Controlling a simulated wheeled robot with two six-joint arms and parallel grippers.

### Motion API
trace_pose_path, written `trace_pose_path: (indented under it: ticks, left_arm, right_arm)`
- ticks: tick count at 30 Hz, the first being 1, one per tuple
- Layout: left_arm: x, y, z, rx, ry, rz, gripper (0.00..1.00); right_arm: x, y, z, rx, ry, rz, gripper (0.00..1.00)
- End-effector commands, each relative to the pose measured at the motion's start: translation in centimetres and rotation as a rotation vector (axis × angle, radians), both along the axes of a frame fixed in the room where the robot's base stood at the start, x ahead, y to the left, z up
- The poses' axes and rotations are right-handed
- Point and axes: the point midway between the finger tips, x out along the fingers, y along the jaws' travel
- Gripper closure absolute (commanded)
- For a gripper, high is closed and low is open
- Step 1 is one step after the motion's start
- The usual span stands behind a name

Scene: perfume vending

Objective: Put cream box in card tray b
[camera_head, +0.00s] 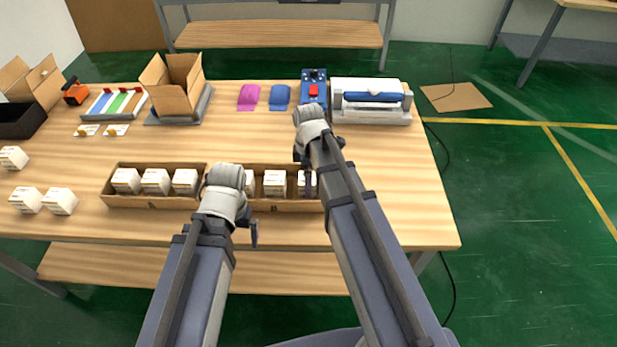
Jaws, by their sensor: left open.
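Card tray b (284,208) is a long brown tray at the table's front, marked B. It holds small cream-white boxes, including a cream box (275,183) in its middle and one at its right end (311,181). My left arm hides part of its left end. My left gripper (251,231) is open at the tray's front edge, with no box seen in it. My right gripper (305,176) reaches down at the tray's right-end box; its fingers are too small to tell whether they grip. Three loose cream boxes sit at the left: two in front (60,201), (26,200) and one behind (13,158).
A similar tray marked A (155,202) with three boxes adjoins at the left. Behind stand an open carton (172,101), a blue device with a red button (314,91) and a white machine (371,101). The table's middle and right are clear.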

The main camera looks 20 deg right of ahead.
Motion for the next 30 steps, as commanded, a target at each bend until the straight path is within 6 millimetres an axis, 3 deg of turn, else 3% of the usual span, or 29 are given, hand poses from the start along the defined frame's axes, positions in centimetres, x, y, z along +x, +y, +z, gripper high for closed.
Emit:
trace_pose_path:
  ticks: [24,30]
  left_arm:
    - [0.0,0.0,10.9,0.0,0.0,0.0,0.0]
    - [0.0,0.0,12.0,0.0,0.0,-0.001,0.0]
  right_arm:
    - [0.0,0.0,10.9,0.0,0.0,0.0,0.0]
    - [0.0,0.0,12.0,0.0,0.0,0.0,0.0]
